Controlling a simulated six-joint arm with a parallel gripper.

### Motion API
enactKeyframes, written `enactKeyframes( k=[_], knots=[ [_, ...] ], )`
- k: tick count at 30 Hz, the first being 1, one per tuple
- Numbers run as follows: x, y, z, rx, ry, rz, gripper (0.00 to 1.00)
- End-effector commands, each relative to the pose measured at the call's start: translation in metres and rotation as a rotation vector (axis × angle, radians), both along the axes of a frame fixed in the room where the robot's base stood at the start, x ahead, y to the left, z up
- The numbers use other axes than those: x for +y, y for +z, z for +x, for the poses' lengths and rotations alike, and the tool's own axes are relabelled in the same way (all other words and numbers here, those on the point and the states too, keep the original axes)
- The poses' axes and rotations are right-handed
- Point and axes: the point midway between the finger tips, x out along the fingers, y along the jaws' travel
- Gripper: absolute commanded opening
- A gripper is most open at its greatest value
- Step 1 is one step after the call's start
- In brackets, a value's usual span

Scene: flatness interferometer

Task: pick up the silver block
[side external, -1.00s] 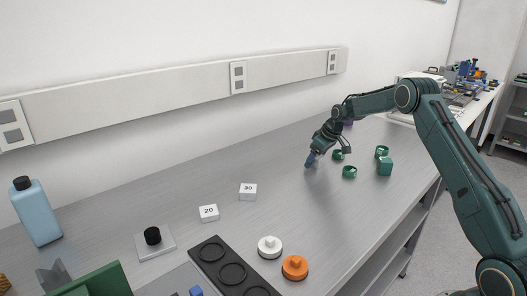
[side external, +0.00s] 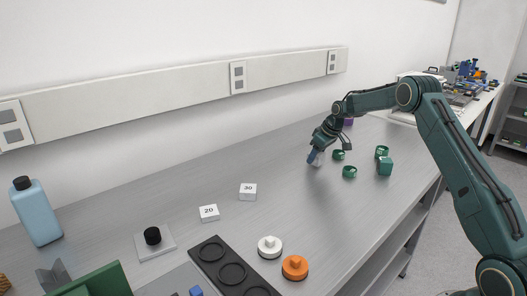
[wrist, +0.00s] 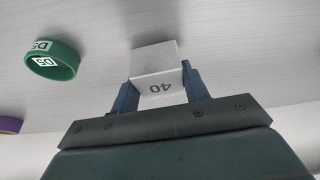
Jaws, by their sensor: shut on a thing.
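A silver-white block marked 40 (wrist: 158,75) is between the two blue fingers of my gripper (wrist: 160,95) in the wrist view. The fingers are shut on its two sides. In the side view my gripper (side external: 315,158) points down at the far part of the bench, and a small pale part of the block (side external: 319,161) shows at the fingertips. I cannot tell whether the block is clear of the bench top. Two similar pale blocks, marked 20 (side external: 209,213) and 30 (side external: 248,191), stand apart nearer the camera.
A black tray (side external: 222,262), white knob (side external: 269,246), orange knob (side external: 295,267) and blue bottle (side external: 37,212) are nearer.

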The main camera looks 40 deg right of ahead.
Motion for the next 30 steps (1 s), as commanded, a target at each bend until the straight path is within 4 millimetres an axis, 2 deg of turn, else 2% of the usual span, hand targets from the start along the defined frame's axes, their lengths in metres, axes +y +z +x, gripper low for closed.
enactKeyframes(
  k=[8, 21, 25, 30],
  knots=[
    [-0.001, 0.041, 0.001, -0.005, -0.001, -0.003, 0.15],
    [-0.001, 0.141, 0.001, -0.005, 0.000, -0.003, 0.15],
    [-0.001, 0.162, 0.000, -0.005, 0.000, -0.004, 0.15],
    [0.000, 0.174, 0.002, -0.005, 0.001, 0.005, 0.15]
  ],
)
